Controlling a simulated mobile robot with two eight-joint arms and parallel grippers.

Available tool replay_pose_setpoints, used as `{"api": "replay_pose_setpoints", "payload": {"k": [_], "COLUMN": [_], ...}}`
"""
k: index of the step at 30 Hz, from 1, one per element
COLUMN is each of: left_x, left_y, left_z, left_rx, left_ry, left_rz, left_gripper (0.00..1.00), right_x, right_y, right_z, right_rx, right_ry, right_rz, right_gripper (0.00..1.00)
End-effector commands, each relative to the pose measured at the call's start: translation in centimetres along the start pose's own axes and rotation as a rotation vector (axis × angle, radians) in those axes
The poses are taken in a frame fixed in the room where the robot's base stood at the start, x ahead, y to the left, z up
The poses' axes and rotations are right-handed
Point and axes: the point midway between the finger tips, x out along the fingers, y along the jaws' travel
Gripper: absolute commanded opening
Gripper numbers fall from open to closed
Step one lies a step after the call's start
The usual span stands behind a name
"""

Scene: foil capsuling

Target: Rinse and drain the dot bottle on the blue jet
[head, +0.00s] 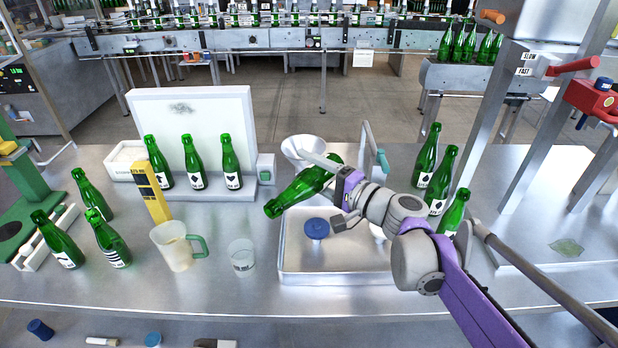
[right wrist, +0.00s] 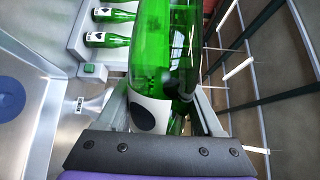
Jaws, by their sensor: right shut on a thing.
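My right gripper (head: 345,190) is shut on a green bottle (head: 298,192) and holds it tilted above the back left part of a metal tray (head: 335,279). In the right wrist view the bottle (right wrist: 160,50) fills the space between the fingers, and its white label carries a black dot. The blue jet (head: 316,228) stands in the tray, below and a little right of the bottle's lower end, apart from it. The jet also shows at the left of the right wrist view (right wrist: 18,98). My left gripper is not in view.
Several green bottles stand at the left (head: 108,240), before a white panel (head: 215,115) and at the right (head: 427,155). A jug (head: 174,247) and a clear cup (head: 242,257) stand left of the tray. A white funnel (head: 302,148) is behind it.

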Motion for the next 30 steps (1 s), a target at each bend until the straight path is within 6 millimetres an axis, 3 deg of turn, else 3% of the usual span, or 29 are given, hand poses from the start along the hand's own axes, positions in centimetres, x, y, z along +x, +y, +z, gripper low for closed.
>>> {"api": "replay_pose_setpoints", "payload": {"k": [21, 30], "left_x": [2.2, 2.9], "left_y": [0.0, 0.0], "left_z": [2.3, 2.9], "left_rx": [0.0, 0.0], "left_ry": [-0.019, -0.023], "left_rz": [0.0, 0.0], "left_gripper": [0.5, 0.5], "right_x": [0.0, 0.0], "right_y": [0.1, 0.0], "right_z": [0.0, 0.0], "right_rx": [1.127, 1.471], "right_ry": [0.0, 0.0], "right_rz": [0.0, -0.001], "right_gripper": [0.0, 0.0]}}
